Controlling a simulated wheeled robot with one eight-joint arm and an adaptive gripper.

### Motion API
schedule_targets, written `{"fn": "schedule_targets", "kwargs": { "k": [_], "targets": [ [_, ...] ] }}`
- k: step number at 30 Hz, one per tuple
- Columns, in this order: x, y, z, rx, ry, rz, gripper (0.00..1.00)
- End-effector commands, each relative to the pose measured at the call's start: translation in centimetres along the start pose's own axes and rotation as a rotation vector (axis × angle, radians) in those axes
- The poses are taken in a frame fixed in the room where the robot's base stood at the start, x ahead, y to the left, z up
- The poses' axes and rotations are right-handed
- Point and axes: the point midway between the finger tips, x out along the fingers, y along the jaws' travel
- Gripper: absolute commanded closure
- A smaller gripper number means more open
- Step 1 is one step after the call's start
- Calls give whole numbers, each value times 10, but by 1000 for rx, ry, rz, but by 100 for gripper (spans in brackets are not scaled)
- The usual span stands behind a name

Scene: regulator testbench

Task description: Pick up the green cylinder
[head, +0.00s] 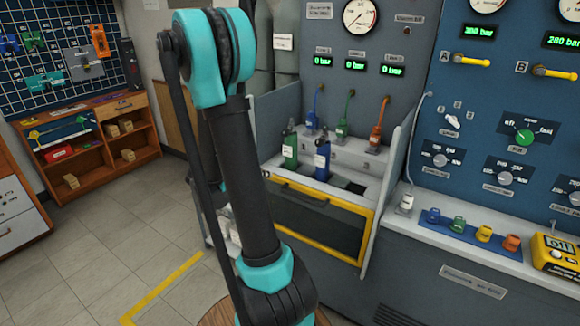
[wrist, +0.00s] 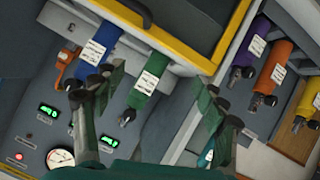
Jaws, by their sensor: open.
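The green cylinder (head: 290,148) with a white label stands in the bench's recessed bay in the head view, left of the blue cylinder (head: 321,160). In the wrist view, which is turned over, the green cylinder (wrist: 150,82) shows between and beyond the fingers of my gripper (wrist: 160,85). The fingers are open and apart, with nothing held. The gap in depth to the cylinder is hard to judge. The blue cylinder is close beside the green one, near the left finger in the wrist view. In the head view my arm hides my gripper.
Purple (wrist: 257,48), orange (wrist: 274,65) and yellow (wrist: 309,100) cylinders sit in a side rack in the wrist view. The bay has a yellow-framed front (head: 318,222) and grey side walls. Hoses hang behind the cylinders. Floor at left (head: 100,250) is clear.

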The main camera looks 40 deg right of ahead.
Motion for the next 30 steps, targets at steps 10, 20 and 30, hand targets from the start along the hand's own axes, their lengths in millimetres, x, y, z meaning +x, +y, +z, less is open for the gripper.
{"fn": "schedule_targets", "kwargs": {
  "k": [10, 20, 30],
  "targets": [
    [37, -26, -48, 310, 365, 174, 28],
    [51, -28, -61, 398, 479, 197, 28],
    [108, -9, -87, 397, 477, 198, 28]
  ]
}}
